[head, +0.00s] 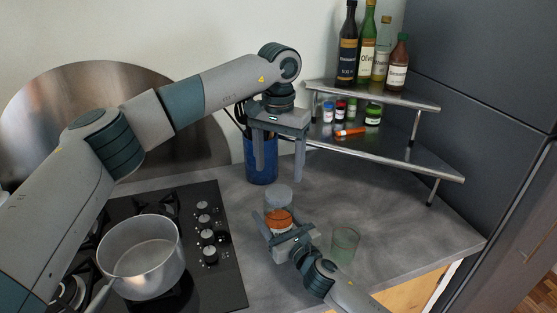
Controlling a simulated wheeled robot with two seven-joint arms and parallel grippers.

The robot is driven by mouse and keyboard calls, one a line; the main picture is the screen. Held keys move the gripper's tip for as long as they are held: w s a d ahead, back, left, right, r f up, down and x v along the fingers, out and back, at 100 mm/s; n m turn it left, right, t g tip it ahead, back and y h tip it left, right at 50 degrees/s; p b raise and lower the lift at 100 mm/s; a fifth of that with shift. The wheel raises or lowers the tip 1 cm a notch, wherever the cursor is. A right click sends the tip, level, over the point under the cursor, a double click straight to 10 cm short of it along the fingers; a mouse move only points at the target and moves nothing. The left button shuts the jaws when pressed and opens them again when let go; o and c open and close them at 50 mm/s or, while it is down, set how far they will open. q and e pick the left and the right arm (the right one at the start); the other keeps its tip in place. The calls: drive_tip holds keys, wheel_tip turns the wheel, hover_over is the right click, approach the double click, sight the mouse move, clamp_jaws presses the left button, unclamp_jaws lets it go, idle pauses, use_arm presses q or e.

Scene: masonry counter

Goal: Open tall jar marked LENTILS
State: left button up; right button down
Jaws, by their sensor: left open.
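A jar with orange contents (279,217) and a grey lid (278,195) stands upright on the grey counter in the head view. The lid is on the jar. No marking on it can be read. My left gripper (279,174) is open and empty, pointing down, with its fingertips just above and behind the lid in the picture. My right gripper (281,226) reaches in from the lower right, its fingers on either side of the jar's body, and looks shut on it. The gripper hides the lower part of the jar.
A greenish glass (344,246) stands right of the jar. A blue utensil holder (261,162) is behind my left gripper. A steel pot (142,262) sits on the black hob (228,275). A corner shelf (400,160) holds bottles and small jars. The counter at right is clear.

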sight(279, 192)
use_arm(q)
drive_tip(key=shift+f, duration=3.35)
drive_tip(key=c, duration=1.1)
